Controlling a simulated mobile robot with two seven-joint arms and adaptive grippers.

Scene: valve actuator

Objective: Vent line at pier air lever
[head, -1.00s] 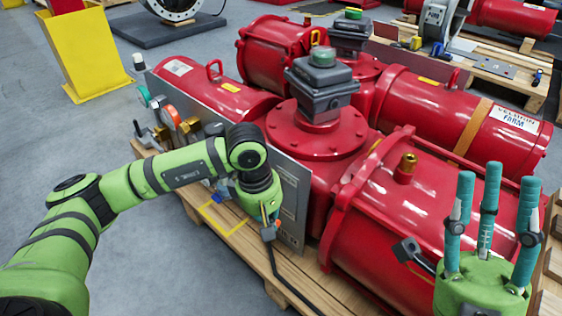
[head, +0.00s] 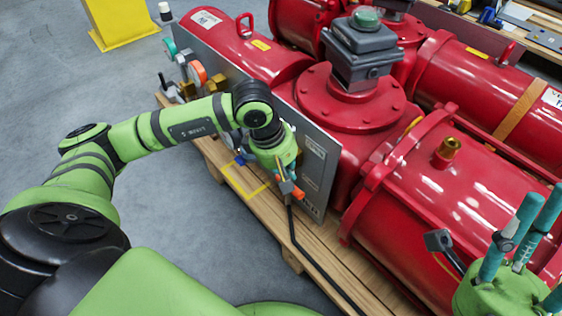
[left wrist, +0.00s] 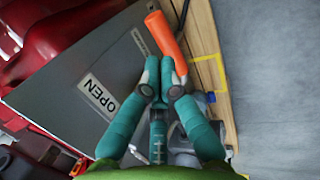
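An orange lever handle (head: 291,189) is beside the grey panel (head: 318,165) of the near red actuator. In the left wrist view the orange handle (left wrist: 163,35) lies just beyond my fingertips, its near end partly behind the right one. My left gripper (head: 280,172) reaches down in front of the panel. In the left wrist view its teal fingers (left wrist: 162,72) are drawn together at the tips, and I see nothing clearly between them. My right gripper (head: 535,208) is at the lower right with spread, empty fingers pointing up. The vent line itself I cannot make out.
The actuator (head: 345,110) sits on a wooden pallet (head: 270,205) with a yellow square outline (head: 245,182). A black cable (head: 300,245) runs along it. Grey floor (head: 120,110) is clear.

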